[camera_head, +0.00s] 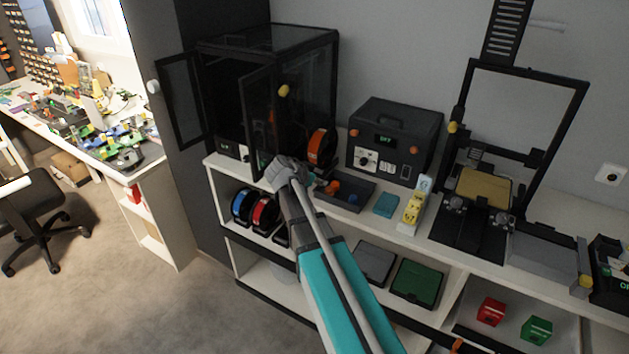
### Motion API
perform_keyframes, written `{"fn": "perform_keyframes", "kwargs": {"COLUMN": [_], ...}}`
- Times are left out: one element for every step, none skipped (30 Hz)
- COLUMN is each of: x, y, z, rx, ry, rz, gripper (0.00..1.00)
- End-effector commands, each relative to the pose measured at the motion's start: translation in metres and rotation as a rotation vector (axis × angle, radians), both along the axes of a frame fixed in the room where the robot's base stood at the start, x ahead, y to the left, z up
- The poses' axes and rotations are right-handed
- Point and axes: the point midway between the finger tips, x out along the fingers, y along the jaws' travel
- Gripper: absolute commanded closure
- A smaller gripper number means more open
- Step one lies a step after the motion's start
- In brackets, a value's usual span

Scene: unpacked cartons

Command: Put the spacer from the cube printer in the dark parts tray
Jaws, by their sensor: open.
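The cube printer (318,75) is the black box-shaped frame at the back left of the bench. Its two doors stand open, and its inside is dark. I cannot make out the spacer. My gripper (279,172) is at the end of my arm by the printer's open front, near the lower edge of the right door. It is open; its fingers are mostly hidden by my wrist and the dark background.
An orange spool (321,148) stands behind the tray. A black control box (395,137), a teal block (386,205) and a yellow figure (413,208) are to the right. An open-frame printer (484,187) stands further right. Shelves below hold spools and boxes.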

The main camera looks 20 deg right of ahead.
Motion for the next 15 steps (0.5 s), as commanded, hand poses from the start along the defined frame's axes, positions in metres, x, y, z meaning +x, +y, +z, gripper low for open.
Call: {"fn": "perform_keyframes", "kwargs": {"x": [0.000,0.000,0.000,0.000,0.000,0.000,0.000,-0.001,-0.002,-0.003,-0.004,-0.008,-0.010,-0.014,-0.019], "y": [0.000,0.000,0.000,0.000,0.000,0.000,0.000,0.000,0.000,0.001,0.002,0.003,0.004,0.006,0.009], "z": [0.000,0.000,0.000,0.000,0.000,0.000,0.000,0.000,-0.001,-0.001,-0.002,-0.004,-0.005,-0.007,-0.010], "rx": [0.000,0.000,0.000,0.000,0.000,0.000,0.001,0.001,0.002,0.005,0.007,0.013,0.018,0.024,0.034], "ry": [0.000,0.000,0.000,0.000,0.000,0.000,0.000,0.002,0.006,0.011,0.018,0.031,0.044,0.060,0.085], "rz": [0.000,0.000,0.000,0.000,0.000,0.000,0.000,0.001,0.002,0.005,0.007,0.014,0.020,0.028,0.041], "gripper": [0.44,0.44,0.44,0.44,0.44,0.44,0.44,0.44,0.44,0.44,0.44,0.44,0.44,0.44,0.44]}}
